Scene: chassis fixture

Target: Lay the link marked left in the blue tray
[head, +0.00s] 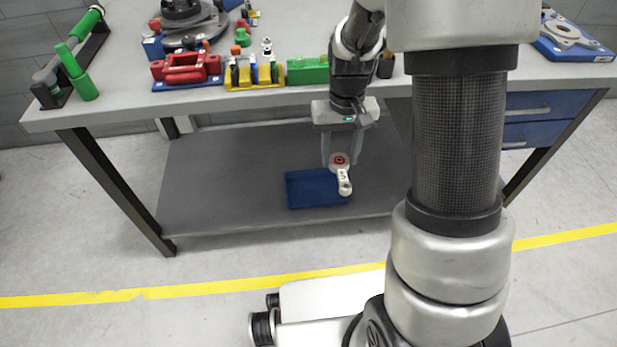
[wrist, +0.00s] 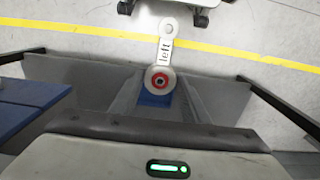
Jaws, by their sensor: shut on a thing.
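The link marked left (wrist: 165,52) is a pale bar with a round eye at each end and a red ring in the near eye. The word "left" reads on it in the wrist view. In the head view the link (head: 343,178) hangs at my gripper (head: 341,160), which is shut on its ringed end. The blue tray (head: 303,192) lies on the table's lower shelf. The link appears above the tray's right part in the head view. In the wrist view the tray (wrist: 152,100) shows partly behind the gripper and link.
The grey lower shelf (head: 230,190) is bare around the tray. The tabletop (head: 130,95) above holds a red block (head: 186,68), a yellow rack (head: 255,78) and a green block (head: 308,71) along its front edge. Dark table legs (head: 115,190) stand at the sides.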

